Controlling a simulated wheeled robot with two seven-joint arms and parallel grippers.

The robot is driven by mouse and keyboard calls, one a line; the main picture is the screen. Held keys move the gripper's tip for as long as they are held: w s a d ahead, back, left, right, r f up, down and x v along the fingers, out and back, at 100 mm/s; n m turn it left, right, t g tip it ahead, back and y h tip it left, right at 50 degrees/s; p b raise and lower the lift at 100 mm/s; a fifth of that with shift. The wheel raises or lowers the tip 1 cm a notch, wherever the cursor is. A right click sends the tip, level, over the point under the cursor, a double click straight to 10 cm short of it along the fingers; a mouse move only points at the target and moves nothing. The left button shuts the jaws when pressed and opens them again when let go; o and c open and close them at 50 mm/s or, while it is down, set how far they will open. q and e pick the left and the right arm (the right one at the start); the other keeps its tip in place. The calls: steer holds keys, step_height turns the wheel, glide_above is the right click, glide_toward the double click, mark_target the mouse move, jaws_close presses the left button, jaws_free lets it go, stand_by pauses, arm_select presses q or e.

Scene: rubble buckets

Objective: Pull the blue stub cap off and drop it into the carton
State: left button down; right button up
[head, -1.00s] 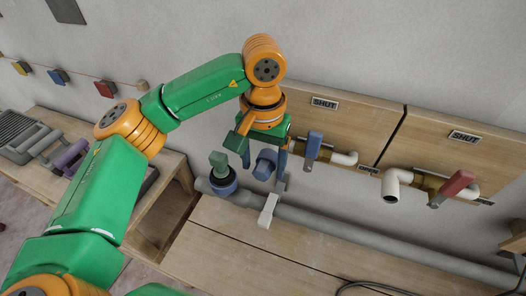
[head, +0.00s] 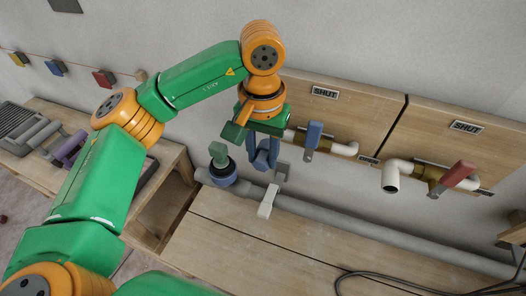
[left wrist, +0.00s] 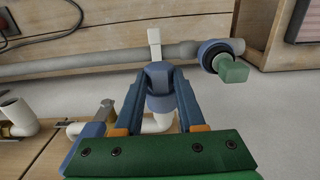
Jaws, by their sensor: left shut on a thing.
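The blue stub cap (head: 262,158) is at the grey pipe, below my left wrist in the head view. In the left wrist view the cap (left wrist: 158,74) is between the two blue fingers of my left gripper (left wrist: 159,80). The left gripper (head: 263,163) is shut on the cap, with a finger on each side. The cap still appears to be at the pipe; its seat is hidden. No carton is plain in either view. My right gripper is not in view.
A blue-ringed fitting with a green block (head: 219,155) stands close left of the cap. A white lever (head: 268,201) is just in front. Blue (head: 313,135) and red (head: 459,174) valve handles are to the right. The wooden bench top (head: 270,246) is mostly clear.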

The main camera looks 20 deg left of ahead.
arm_select(q)
steer(key=shift+s+f, duration=0.1)
steer(key=shift+s, duration=0.05)
steer(key=shift+s+b, duration=0.45)
steer(key=shift+s, duration=0.6)
steer(key=shift+s, duration=0.2)
steer(key=shift+s+a+b, duration=0.1)
steer(key=shift+s+b, duration=0.3)
steer(key=shift+s, duration=0.85)
